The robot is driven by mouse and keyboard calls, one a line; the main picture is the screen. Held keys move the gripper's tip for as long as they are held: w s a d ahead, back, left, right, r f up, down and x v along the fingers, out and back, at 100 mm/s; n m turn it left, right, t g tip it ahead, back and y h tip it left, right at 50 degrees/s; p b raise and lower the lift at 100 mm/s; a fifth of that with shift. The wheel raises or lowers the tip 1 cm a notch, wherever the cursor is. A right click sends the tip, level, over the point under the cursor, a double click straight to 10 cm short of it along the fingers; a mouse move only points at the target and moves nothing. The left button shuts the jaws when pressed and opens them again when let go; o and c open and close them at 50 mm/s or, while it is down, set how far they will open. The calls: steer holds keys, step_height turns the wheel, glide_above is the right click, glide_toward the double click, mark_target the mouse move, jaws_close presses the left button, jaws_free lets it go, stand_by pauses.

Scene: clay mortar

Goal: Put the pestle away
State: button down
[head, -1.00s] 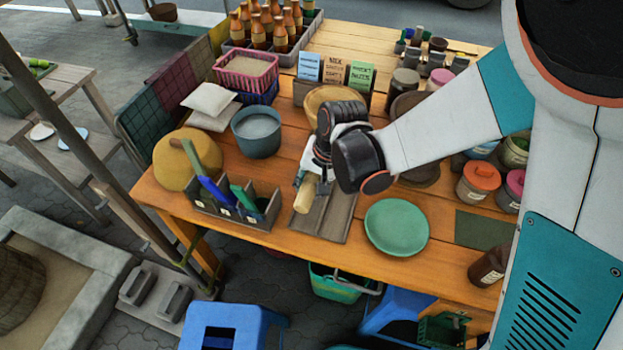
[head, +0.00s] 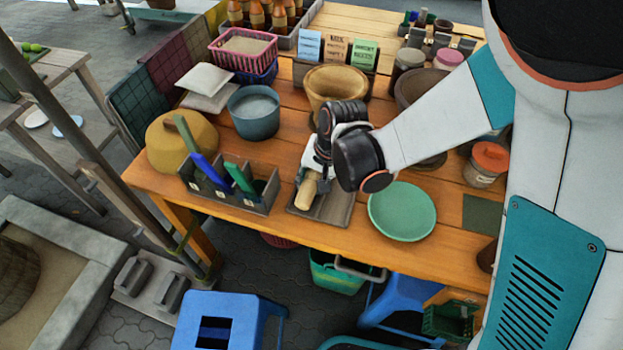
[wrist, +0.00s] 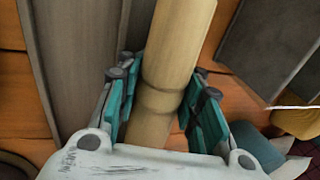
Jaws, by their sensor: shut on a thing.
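The pestle is a pale wooden rod (head: 306,193) with a rounded end. My gripper (head: 314,172) is shut around it near the front of the table. In the wrist view the pestle (wrist: 182,45) runs between the teal finger pads of my gripper (wrist: 163,98). A shallow grey tray (head: 336,212) lies under and beside the pestle, and its channel (wrist: 85,50) shows at left in the wrist view. I cannot tell whether the pestle touches the tray. A tan bowl (head: 325,84) stands behind my gripper; a browner bowl (head: 408,88) is partly hidden by my arm.
A grey divided caddy (head: 232,197) with blue and green handles stands close left of the pestle. A green plate (head: 402,211) lies right of the tray. A blue-grey pot (head: 255,113) and yellow domed lid (head: 178,148) stand at left. Blue stools (head: 230,320) are below.

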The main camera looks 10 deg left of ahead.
steer(key=shift+a, duration=0.1)
steer(key=c, duration=1)
jaws_free()
steer(key=o, duration=0.4)
steer(key=shift+r+p, duration=3.1)
steer(key=shift+r, duration=1.4)
